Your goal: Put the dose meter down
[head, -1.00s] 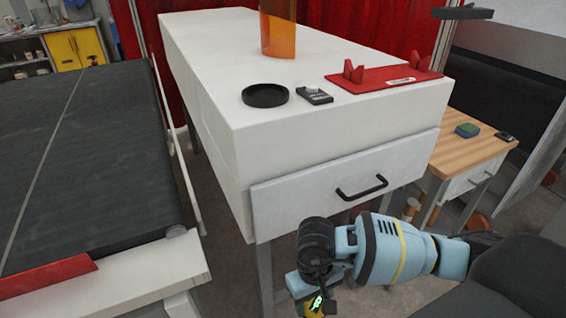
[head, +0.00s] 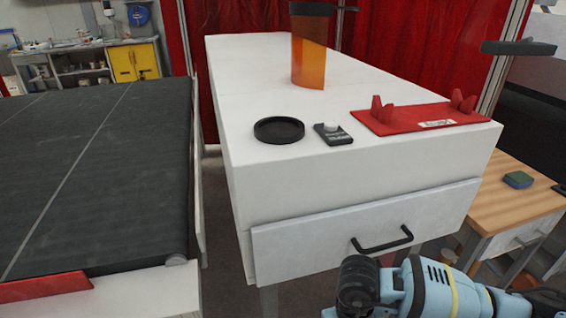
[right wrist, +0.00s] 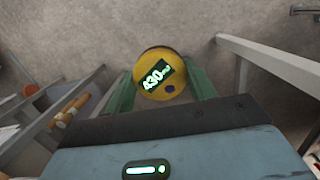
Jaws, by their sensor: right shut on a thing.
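The dose meter (right wrist: 158,80) is a round yellow device with a lit dark display reading 430. It shows in the right wrist view between the green fingers of my right gripper (right wrist: 160,88), which is shut on it. In the head view my right wrist (head: 357,288) is at the bottom edge, in front of the white cabinet (head: 300,180) and below its top. The gripper and the meter are out of that view. My left gripper is not in view.
The cabinet top holds a black round dish (head: 279,130), a small black device (head: 334,136), a red stand with two upright prongs (head: 420,118) and an orange cylinder (head: 309,55). A black conveyor (head: 95,165) lies left. A wooden-topped table (head: 500,205) stands right.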

